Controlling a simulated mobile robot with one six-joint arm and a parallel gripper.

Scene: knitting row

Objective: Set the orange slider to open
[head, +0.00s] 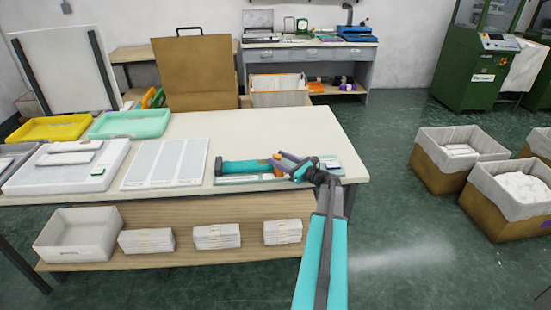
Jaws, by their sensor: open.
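A small orange piece (278,169), which looks like the orange slider, shows on the work table beside a teal bar (241,167). The bar lies over a pale flat plate near the table's front right. My gripper (283,163) is at the orange piece, reaching in from the right. Its jaws are open, with grey-purple parts close around or over the orange piece. I cannot tell whether they touch it. The slider's setting and any markings are too small to read, and my wrist hides part of the area.
The white table (270,130) is clear behind the gripper. A pale panelled board (166,163), a white tray (30,183), a green tray (130,124) and a yellow tray (50,128) are to the left. White stacks (217,236) sit on the lower shelf. Lined boxes (434,178) stand right.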

